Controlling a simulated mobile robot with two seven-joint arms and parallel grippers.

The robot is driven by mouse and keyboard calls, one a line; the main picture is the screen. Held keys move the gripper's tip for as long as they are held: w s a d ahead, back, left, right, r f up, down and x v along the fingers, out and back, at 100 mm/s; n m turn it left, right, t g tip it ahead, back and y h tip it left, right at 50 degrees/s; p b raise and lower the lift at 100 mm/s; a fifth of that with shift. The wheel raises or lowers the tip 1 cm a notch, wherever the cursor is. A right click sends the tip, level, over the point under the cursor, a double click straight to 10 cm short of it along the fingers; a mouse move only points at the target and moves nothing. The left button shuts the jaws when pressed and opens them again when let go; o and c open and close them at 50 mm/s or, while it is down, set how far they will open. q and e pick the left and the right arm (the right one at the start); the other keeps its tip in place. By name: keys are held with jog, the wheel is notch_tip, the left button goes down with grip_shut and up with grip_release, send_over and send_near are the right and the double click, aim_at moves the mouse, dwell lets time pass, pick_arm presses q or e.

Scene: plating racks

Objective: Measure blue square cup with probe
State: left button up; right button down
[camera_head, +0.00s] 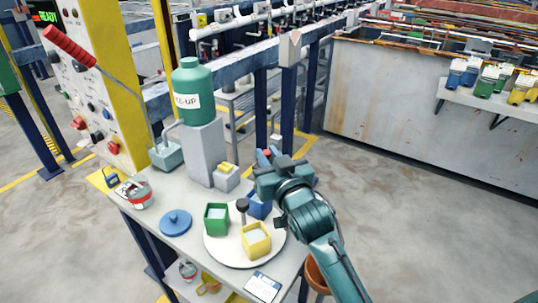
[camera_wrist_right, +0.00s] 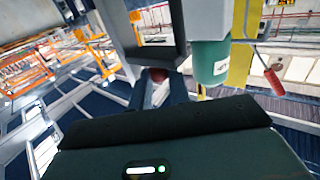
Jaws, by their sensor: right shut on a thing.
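The blue square cup (camera_head: 258,207) stands on a round white turntable (camera_head: 215,250), partly hidden behind my right gripper and arm. My right gripper (camera_head: 270,156) is above and behind the cup, its fingers pointing away over the table's far edge. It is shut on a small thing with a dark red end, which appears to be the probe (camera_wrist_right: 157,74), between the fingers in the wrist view. The rest of the probe is hidden. A green square cup (camera_head: 216,218) and a yellow square cup (camera_head: 256,239) share the turntable. My left gripper is not in view.
A black knob (camera_head: 242,205) rises mid-turntable. A blue lid (camera_head: 175,222), a red-and-white pot (camera_head: 139,195), a green bottle (camera_head: 192,90) on a grey block and a small meter (camera_head: 263,287) stand around it. More coloured cups (camera_head: 487,82) sit on a shelf at right.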

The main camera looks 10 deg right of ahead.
jog(key=shift+r, duration=0.4)
jog(key=c, duration=1.6)
grip_release()
jog(key=shift+c, duration=0.2)
jog(key=shift+o, duration=0.3)
jog(key=shift+f, duration=0.1)
jog(key=s+d+b, duration=0.2)
jog(key=s, duration=1.1)
